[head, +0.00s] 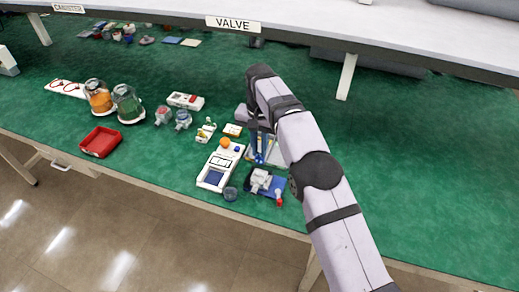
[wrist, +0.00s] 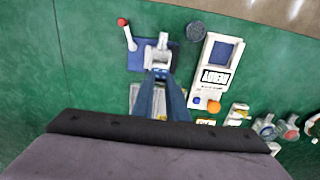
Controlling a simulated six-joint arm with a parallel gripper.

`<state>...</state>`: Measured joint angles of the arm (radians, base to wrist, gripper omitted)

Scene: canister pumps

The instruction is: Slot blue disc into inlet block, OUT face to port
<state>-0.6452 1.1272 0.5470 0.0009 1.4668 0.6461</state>
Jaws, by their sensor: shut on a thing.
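My gripper (head: 259,158) points down in the head view, its blue fingers close together. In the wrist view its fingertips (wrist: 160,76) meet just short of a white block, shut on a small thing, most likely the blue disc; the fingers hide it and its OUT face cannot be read. The white inlet block (head: 260,178) stands on a blue base plate (head: 252,191); in the wrist view the block (wrist: 158,55) is just beyond the fingertips. Contact between them cannot be told. A red-tipped lever or tube (wrist: 123,24) is beside it.
A white meter (head: 219,167) with a screen stands left of the block, a dark round cup (head: 230,193) near its front end. A pale tray (head: 277,158) lies partly behind the gripper. Farther left are small pumps (head: 183,119), two glass canisters (head: 128,103) and a red tray (head: 101,142).

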